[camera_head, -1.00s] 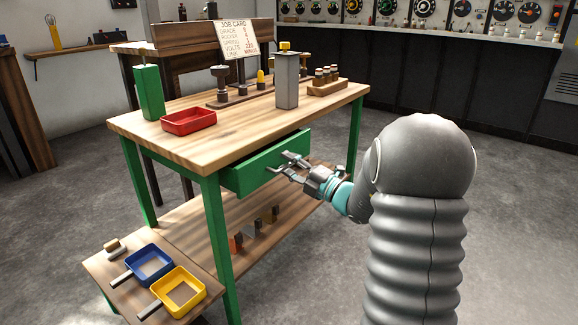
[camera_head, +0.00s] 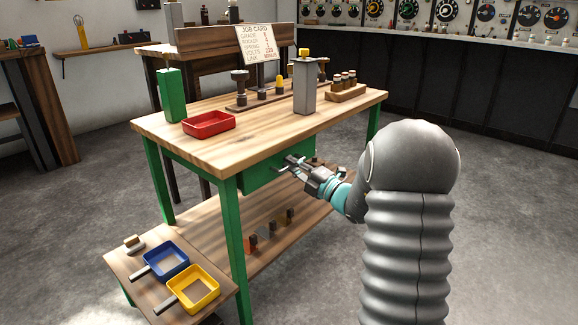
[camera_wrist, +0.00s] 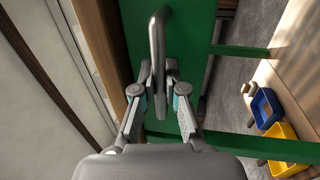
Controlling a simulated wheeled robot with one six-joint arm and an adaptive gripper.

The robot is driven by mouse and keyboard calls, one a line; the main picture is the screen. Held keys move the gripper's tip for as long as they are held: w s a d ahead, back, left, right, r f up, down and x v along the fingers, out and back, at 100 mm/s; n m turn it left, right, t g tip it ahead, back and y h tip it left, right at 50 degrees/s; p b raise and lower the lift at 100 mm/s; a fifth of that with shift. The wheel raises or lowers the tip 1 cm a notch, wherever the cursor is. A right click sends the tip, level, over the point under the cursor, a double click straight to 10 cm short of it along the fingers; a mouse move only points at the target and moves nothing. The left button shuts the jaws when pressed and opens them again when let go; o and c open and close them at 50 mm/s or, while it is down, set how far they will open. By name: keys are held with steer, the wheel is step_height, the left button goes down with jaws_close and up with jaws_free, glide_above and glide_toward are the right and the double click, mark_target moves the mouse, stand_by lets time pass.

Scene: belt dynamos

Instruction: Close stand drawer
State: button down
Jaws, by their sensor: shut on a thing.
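The green drawer front (camera_head: 258,175) sits under the wooden tabletop of the green-legged stand (camera_head: 215,145). No drawer inside shows in the head view; I cannot tell whether the front is fully flush. My gripper (camera_head: 294,164) is at the grey bar handle on the front. In the wrist view the handle (camera_wrist: 157,40) runs up from between the fingers of my gripper (camera_wrist: 158,92), which is shut on it. The green drawer front also fills the middle of the wrist view (camera_wrist: 195,50). The far part of the grip is partly hidden by the fingers.
On the stand are a red tray (camera_head: 208,125), a green block (camera_head: 171,95), a grey post (camera_head: 305,85) and a small rack (camera_head: 343,90). A low side shelf holds a blue tray (camera_head: 166,261) and a yellow tray (camera_head: 194,290). Bare floor lies to the right.

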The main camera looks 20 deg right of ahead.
steer(key=shift+w+a, duration=0.1)
steer(key=shift+w, duration=0.1)
steer(key=c, duration=1.2)
jaws_free()
steer(key=shift+a, duration=0.1)
steer(key=shift+s+d+f, duration=0.1)
steer(key=shift+s+d, duration=0.25)
steer(key=shift+d, duration=0.05)
steer(key=v, duration=1.1)
